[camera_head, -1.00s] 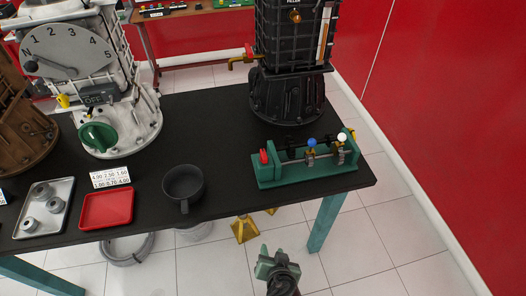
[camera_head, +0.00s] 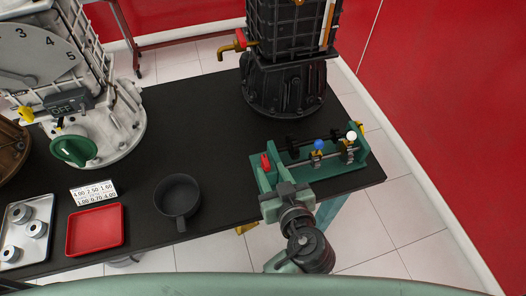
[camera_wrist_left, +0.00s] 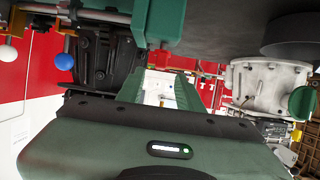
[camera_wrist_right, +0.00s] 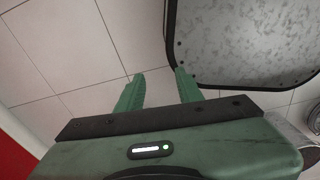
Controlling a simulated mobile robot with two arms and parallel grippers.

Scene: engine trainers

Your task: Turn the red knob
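The red knob (camera_head: 265,162) is a small upright red piece at the left end of the green fixture (camera_head: 324,177), near the table's front right edge. My left gripper (camera_head: 284,192) is just in front of the fixture's left end, close to the knob; I cannot tell whether they touch. My right gripper (camera_wrist_right: 159,82) is open and empty over the floor.
The fixture also carries a blue-topped lever (camera_head: 319,145) and a white-topped lever (camera_head: 351,136). A dark mug (camera_head: 177,195) and a red tray (camera_head: 95,231) lie left on the black table (camera_head: 190,120). A black engine unit (camera_head: 280,85) stands behind.

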